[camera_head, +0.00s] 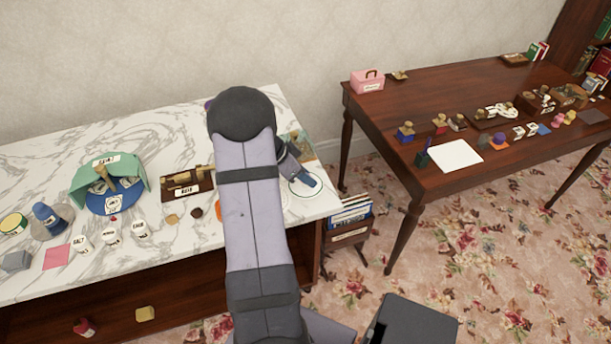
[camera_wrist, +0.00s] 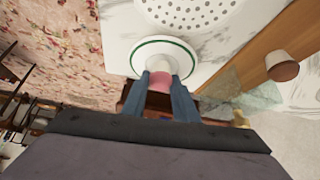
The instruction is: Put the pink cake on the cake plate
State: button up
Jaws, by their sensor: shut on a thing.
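My gripper (camera_wrist: 164,84) is shut on the pink cake (camera_wrist: 160,86), which shows between the two blue fingers in the wrist view. A round white plate with a green ring (camera_wrist: 152,47), which looks like the cake plate, lies just beyond the fingertips. In the head view, my gripper (camera_head: 306,180) is at the right end of the marble counter, over the green-ringed plate (camera_head: 320,193). My arm hides much of this area, and the cake does not show there. I cannot tell whether the cake touches the plate.
A white dotted round piece (camera_wrist: 188,13) lies beside the plate. A brown knobbed thing (camera_wrist: 284,66) stands to the right in the wrist view. A wooden table (camera_head: 440,90) stands apart at right.

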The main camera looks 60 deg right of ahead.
jog(key=o, duration=1)
jog(key=shift+o, duration=0.2)
jog(key=shift+r, duration=0.1)
jog(key=shift+r+p, duration=0.15)
jog(key=shift+p, duration=0.25)
jog(key=b+v, duration=0.2)
jog(key=v, duration=1)
